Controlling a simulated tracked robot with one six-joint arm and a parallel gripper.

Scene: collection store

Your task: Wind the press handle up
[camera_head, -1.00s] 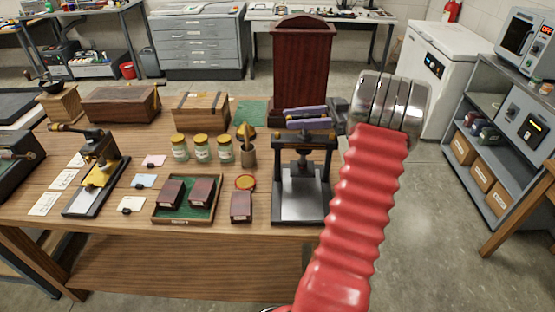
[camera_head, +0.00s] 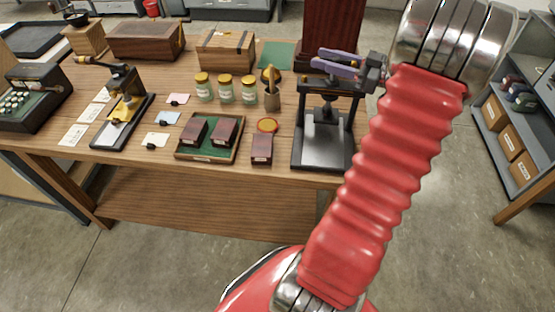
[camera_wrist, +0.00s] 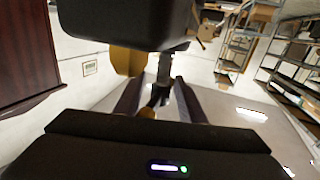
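The press (camera_head: 322,146) is a black frame with a grey base plate, standing at the table's right front. My gripper (camera_head: 318,58), with two purple fingers, is level over the press's top beam, reaching in from the right. In the wrist view the fingers (camera_wrist: 158,100) stand apart, on either side of a dark handle part with a brass end (camera_wrist: 148,114) at the press's grey screw post (camera_wrist: 165,64). Gaps show beside that part, and I see no firm grip. The black beam (camera_wrist: 120,20) fills the top of that view. In the head view my fingers largely hide the handle.
A tall dark red cabinet (camera_head: 334,30) stands just behind the press. Left of the press are a dark red box (camera_head: 262,148), a green-lined tray (camera_head: 207,154) and several jars (camera_head: 226,90). Open floor and grey shelves (camera_head: 515,110) lie to the right.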

